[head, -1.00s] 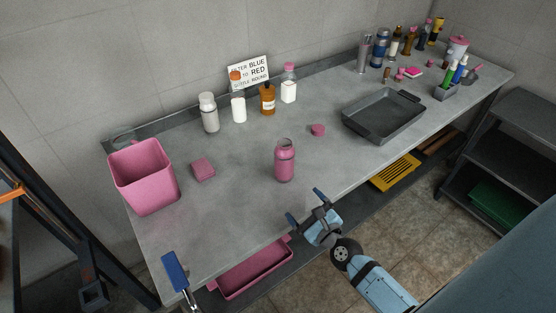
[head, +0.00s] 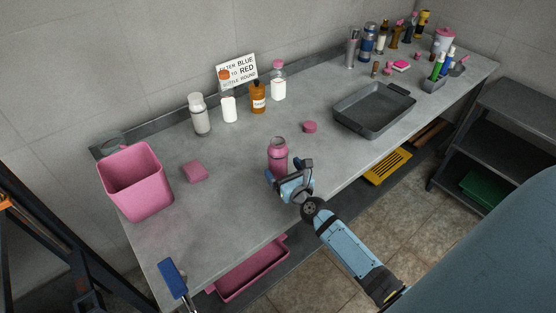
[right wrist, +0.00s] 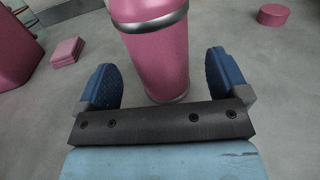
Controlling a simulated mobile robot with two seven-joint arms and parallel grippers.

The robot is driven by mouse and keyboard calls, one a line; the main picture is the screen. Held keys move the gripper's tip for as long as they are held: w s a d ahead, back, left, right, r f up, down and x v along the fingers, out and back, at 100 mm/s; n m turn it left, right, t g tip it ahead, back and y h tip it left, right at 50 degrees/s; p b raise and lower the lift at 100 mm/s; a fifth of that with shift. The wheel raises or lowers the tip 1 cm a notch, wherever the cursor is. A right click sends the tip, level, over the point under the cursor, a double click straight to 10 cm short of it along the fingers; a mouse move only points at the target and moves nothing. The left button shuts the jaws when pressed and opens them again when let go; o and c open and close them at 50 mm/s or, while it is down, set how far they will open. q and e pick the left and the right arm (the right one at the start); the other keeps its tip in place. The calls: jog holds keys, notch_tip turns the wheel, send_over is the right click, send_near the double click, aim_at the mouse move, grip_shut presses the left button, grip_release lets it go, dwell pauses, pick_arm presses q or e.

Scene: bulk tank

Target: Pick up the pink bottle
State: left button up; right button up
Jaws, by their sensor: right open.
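In the right wrist view the bottle (right wrist: 160,55) rises between the two blue fingertips of the open right gripper (right wrist: 164,80), with a visible gap on each side. The bottle's top is cut off in that view. My left gripper is not in view.
A pink bin (head: 137,182) and a pink block (head: 194,172) are to the left. A round pink lid (head: 310,127) and a grey tray (head: 374,110) are to the right. Several bottles stand behind, near a sign (head: 237,72). A blue-headed tool (head: 172,278) is at the front edge.

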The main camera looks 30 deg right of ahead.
aim_at(278, 162)
jog(key=w, duration=0.4)
jog(key=shift+d+f, duration=0.1)
jog(key=shift+d, duration=0.1)
jog(key=c, duration=1)
jog(key=shift+c, duration=0.2)
